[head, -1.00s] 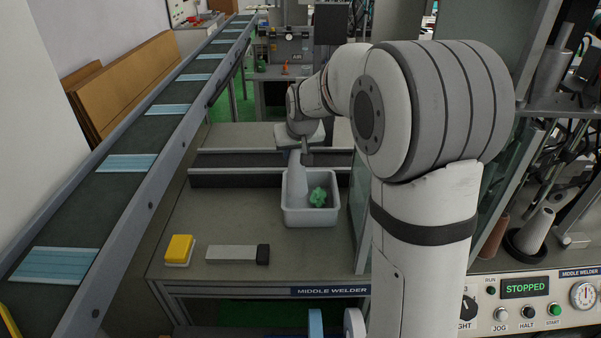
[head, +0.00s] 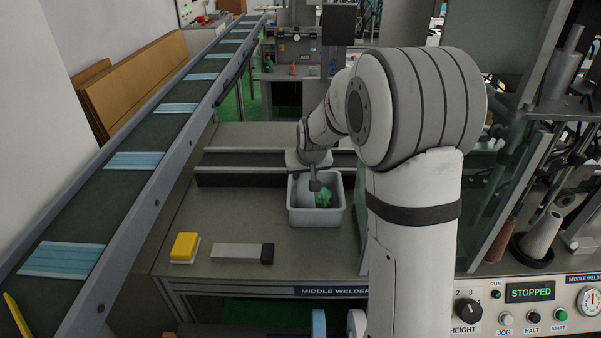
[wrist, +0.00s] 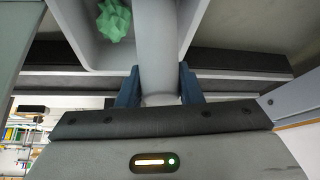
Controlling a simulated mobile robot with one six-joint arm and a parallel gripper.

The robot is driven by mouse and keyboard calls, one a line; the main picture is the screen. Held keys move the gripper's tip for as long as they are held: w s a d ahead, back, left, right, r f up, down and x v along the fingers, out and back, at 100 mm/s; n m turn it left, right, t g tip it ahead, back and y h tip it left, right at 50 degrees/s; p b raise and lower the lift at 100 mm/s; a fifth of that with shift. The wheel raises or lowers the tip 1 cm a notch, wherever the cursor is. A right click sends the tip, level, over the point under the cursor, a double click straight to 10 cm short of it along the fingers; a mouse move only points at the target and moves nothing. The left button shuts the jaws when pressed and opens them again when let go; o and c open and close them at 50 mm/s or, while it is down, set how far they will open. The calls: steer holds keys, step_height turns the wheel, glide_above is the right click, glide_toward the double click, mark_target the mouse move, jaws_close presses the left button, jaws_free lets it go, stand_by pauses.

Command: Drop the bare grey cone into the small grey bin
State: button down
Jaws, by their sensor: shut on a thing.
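The small grey bin (head: 316,217) stands on the bench in the head view, with a crumpled green piece (head: 323,197) inside. The bare grey cone (head: 302,196) hangs in the left part of the bin and is hard to tell from its pale walls. My gripper (head: 315,184) is over the bin's opening. In the wrist view the cone (wrist: 157,45) stands between the two blue fingers of my gripper (wrist: 160,88), which are shut on it. The bin wall (wrist: 75,45) and the green piece (wrist: 114,20) show beside it. The cone's far end is out of view.
A dark rail (head: 240,178) runs behind the bin. A yellow block (head: 184,247) and a grey bar with a black end (head: 235,252) lie in front. A conveyor with blue masks (head: 135,160) slopes along the left. Another pale cone (head: 542,235) stands at right.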

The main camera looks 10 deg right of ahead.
steer(key=shift+f, duration=0.35)
steer(key=c, duration=1)
jaws_free()
steer(key=shift+r, duration=0.15)
steer(key=v, duration=1.3)
steer(key=s+f+g, duration=0.1)
steer(key=s+f, duration=0.1)
steer(key=s, duration=1.1)
steer(key=s+f+g, duration=0.2)
steer(key=s+f, duration=0.1)
steer(key=s, duration=1)
steer(key=shift+s+d, duration=0.25)
steer(key=shift+d, duration=0.05)
